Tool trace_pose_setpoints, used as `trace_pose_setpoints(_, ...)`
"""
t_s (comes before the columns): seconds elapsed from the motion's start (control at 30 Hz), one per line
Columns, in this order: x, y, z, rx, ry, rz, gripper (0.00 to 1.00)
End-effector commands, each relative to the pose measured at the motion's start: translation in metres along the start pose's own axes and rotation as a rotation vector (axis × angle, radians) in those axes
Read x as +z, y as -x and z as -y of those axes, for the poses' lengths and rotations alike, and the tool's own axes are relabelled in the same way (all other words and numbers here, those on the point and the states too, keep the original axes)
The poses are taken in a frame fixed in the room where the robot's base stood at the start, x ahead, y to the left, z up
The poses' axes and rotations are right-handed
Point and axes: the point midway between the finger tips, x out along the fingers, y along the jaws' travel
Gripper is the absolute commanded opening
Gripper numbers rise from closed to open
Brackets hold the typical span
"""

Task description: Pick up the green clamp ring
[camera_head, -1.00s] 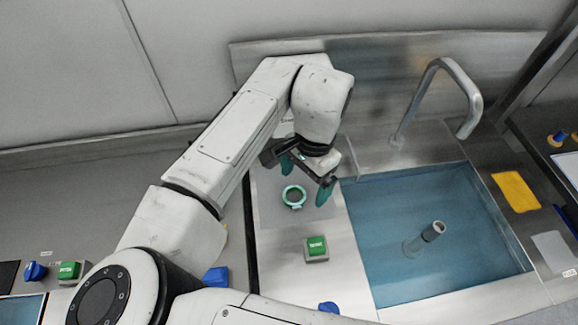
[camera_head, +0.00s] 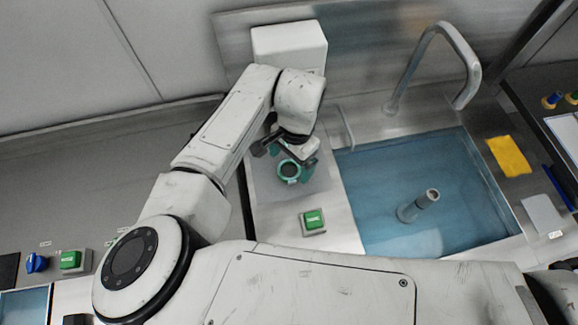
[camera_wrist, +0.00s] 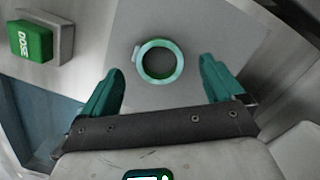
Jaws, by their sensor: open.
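The green clamp ring (camera_head: 289,171) lies flat on a grey pad on the steel counter, left of the sink. In the wrist view the ring (camera_wrist: 142,63) sits ahead of the fingertips, roughly centred between them, with a small pale lug on its left side. My gripper (camera_head: 291,165) is open, its green fingers near the ring in the head view. In the wrist view my gripper (camera_wrist: 160,80) shows both fingers spread wider than the ring, with nothing between them. I cannot tell the exact height above the ring.
A green button box (camera_head: 313,221) stands on the counter in front of the ring. The blue-floored sink (camera_head: 400,190) with an upright pipe (camera_head: 420,204) and a curved faucet (camera_head: 440,50) is to the right. A white box (camera_head: 290,45) stands behind.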

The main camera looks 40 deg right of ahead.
Motion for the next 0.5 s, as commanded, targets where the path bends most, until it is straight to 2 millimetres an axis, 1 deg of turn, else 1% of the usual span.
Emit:
trace_pose_setpoints(0.1, 0.000, -0.014, 0.000, 0.000, 0.000, 0.001, 0.95)
trace_pose_setpoints(0.2, 0.000, -0.021, 0.000, 0.000, -0.001, 0.002, 0.95)
trace_pose_setpoints(0.43, 0.000, -0.023, 0.000, -0.001, -0.001, 0.001, 0.95)
trace_pose_setpoints(0.5, 0.000, -0.023, 0.000, -0.001, -0.001, 0.001, 0.89)
